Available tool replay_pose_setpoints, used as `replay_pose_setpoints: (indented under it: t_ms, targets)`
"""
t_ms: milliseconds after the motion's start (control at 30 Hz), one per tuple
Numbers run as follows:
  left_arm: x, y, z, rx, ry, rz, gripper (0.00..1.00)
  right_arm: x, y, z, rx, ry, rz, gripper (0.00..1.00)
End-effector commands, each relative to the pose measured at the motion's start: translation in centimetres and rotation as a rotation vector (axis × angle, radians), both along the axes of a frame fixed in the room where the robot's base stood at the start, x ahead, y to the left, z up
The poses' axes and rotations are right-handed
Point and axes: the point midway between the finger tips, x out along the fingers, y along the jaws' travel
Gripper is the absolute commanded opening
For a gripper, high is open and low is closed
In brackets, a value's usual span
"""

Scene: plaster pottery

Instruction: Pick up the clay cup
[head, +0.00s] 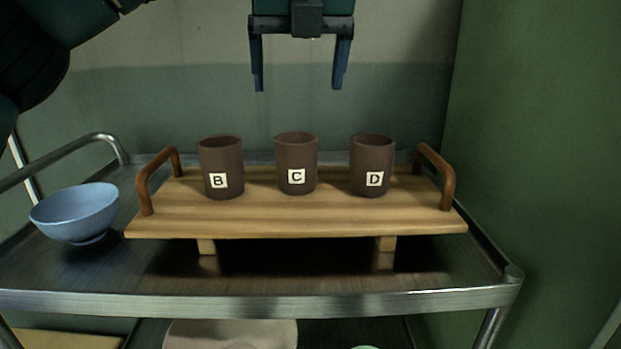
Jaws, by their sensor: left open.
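Three dark brown clay cups stand upright in a row on a wooden tray (300,215). Cup B (221,160) is on the left, cup C (296,155) in the middle and cup D (372,157) on the right. Each has a white letter label on its front. My left gripper (299,85) is open and empty, with its fingers pointing down. It hangs above the row, over cup C in the picture, and touches none of the cups. My right gripper is not in view.
The raised tray has brown handles at its left (143,190) and right (449,185) ends. It stands on a metal cart (260,304) with a rail at left. A blue bowl (77,211) sits left of the tray. Green walls close the back and right.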

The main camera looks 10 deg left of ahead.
Motion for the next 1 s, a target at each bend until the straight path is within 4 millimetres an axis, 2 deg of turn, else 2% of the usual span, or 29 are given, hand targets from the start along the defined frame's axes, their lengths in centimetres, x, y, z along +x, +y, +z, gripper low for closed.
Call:
replay_pose_setpoints:
  t_ms: [33, 167, 500, 767, 1000]
  targets:
    - [-0.1, 0.0, -1.1, -0.002, -0.004, -0.002, 0.84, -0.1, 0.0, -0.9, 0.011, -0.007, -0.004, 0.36]
    - [0.1, 0.0, -2.0, -0.001, -0.003, -0.003, 0.84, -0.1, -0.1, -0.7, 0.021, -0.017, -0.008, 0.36]
    - [2.1, 1.0, -7.4, -0.001, 0.000, -0.003, 0.84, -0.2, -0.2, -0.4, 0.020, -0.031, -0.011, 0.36]
    - [2.9, 1.3, -9.2, -0.001, -0.002, -0.002, 0.84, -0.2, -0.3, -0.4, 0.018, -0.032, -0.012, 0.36]
    - [4.1, 1.8, -12.5, -0.001, -0.002, -0.002, 0.84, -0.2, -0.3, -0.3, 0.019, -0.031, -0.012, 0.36]
